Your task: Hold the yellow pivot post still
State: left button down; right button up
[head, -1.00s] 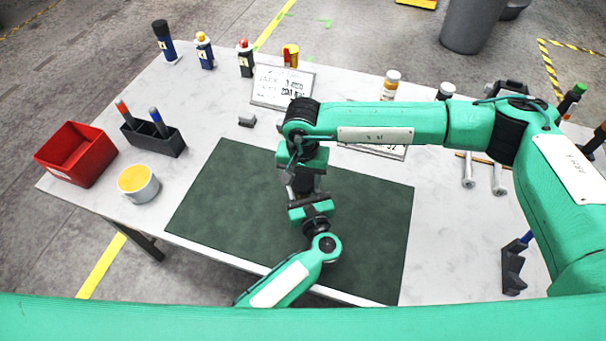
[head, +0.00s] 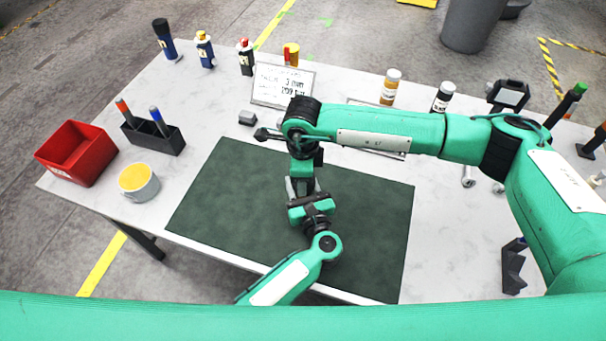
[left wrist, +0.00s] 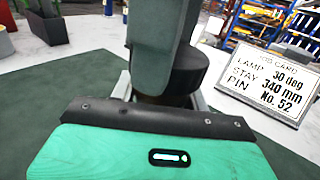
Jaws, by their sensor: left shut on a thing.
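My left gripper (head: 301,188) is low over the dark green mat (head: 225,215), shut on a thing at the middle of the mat. That thing is mostly hidden by my two arms, and no yellow of the pivot post shows there. In the left wrist view grey fingers (left wrist: 160,97) stand beyond the teal housing, with a dark round part (left wrist: 188,78) just behind them. My right arm reaches in from the right and its wrist points down right above the left gripper. The right fingers cannot be made out. A dark knobbed part (head: 266,135) sticks out leftward beside the right wrist.
A card (head: 283,86) stands behind the mat; it reads lamp 30 deg, stay 340 mm, pin No. 52. A small grey block (head: 247,118) lies nearby. A red bin (head: 75,153), pen holder (head: 160,140) and yellow-filled cup (head: 139,182) stand left. Several bottles line the back.

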jog(key=m, duration=0.6)
jog(key=shift+m, duration=0.4)
jog(key=m, duration=0.6)
jog(key=shift+w, duration=0.1)
jog(key=m, duration=1.3)
jog(key=shift+d, duration=0.1)
jog(key=o, duration=0.9)
jog(key=shift+o, duration=0.2)
jog(key=shift+r, duration=2.2)
